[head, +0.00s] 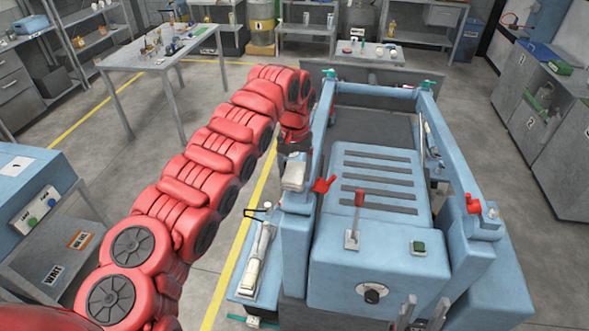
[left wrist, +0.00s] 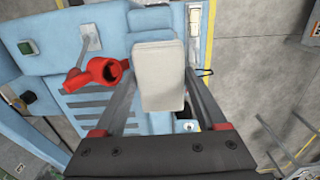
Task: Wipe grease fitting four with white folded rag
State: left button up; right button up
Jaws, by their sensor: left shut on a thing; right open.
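My left gripper (head: 294,150) is shut on the white folded rag (head: 293,176), beside the left rail of the blue machine (head: 365,263). In the left wrist view the rag (left wrist: 158,75) sits between the grey fingers. A red cap-like part (head: 323,184) is just right of the rag; it also shows in the left wrist view (left wrist: 100,73). Another red part (head: 473,204) is on the machine's right side. No fitting number is readable, so I cannot tell which fitting is four. My right gripper (head: 428,299) shows only its two grey fingertips, apart and empty, at the bottom edge.
A red-handled lever (head: 357,215), a green button (head: 418,247) and a black knob (head: 371,292) stand on the machine's front. A pale tube-like tool (head: 257,262) lies on a side shelf at left. A grey table (head: 188,45) stands behind.

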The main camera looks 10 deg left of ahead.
pick_arm(q)
jog(key=shift+s+f+b, duration=0.1)
jog(key=shift+s+b, duration=0.15)
jog(key=shift+b, duration=0.6)
jog(key=shift+s+b, duration=0.75)
jog(key=shift+b, duration=0.4)
jog(key=shift+s, duration=0.25)
